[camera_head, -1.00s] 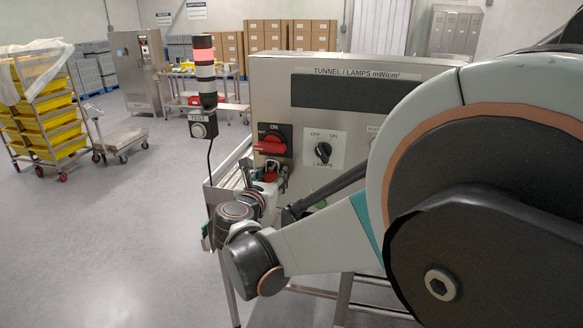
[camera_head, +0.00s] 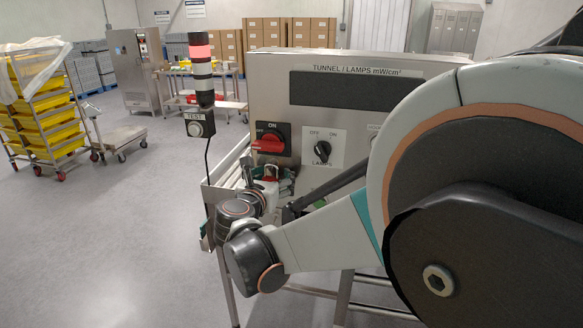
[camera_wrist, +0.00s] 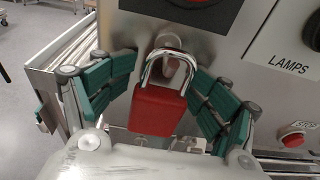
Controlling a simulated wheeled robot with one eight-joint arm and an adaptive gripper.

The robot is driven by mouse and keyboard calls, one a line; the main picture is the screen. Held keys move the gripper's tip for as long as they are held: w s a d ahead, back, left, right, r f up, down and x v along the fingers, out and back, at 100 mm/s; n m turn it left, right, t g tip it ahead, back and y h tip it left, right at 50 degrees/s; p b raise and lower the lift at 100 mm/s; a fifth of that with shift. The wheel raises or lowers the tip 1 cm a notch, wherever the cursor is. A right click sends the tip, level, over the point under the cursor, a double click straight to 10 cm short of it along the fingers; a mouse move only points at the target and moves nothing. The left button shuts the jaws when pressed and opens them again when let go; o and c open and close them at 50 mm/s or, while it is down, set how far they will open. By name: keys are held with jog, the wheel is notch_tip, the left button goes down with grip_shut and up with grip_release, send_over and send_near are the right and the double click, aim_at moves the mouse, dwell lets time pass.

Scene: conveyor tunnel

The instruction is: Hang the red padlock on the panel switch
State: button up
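The red padlock (camera_wrist: 158,110), with a silver shackle, is upright in the wrist view, its shackle looped around a short metal peg (camera_wrist: 171,66) on the panel. My gripper (camera_wrist: 160,98) has its green fingers spread on either side of the padlock, with gaps showing on both sides. The padlock is small in the head view (camera_head: 270,172), below the switch and partly hidden by my gripper (camera_head: 272,180). The panel switch (camera_head: 268,146) is a red handle on a black ON/OFF plate; only its lower edge (camera_wrist: 212,14) shows at the top of the wrist view.
The steel panel (camera_head: 350,120) carries a LAMPS knob (camera_head: 322,151) right of the switch. A red stop button (camera_wrist: 293,139) is at the right of the wrist view. A signal tower (camera_head: 202,70) with a TEST box (camera_head: 196,126) stands left. Open floor (camera_head: 110,220) lies left.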

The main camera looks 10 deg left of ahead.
jog(key=shift+w+d+f, duration=0.1)
jog(key=shift+w+d, duration=0.1)
jog(key=shift+s, duration=0.1)
jog(key=s+a+r, duration=0.1)
jog(key=s, duration=0.6)
jog(key=shift+s, duration=0.3)
jog(key=shift+r, duration=0.1)
dwell(0.5)
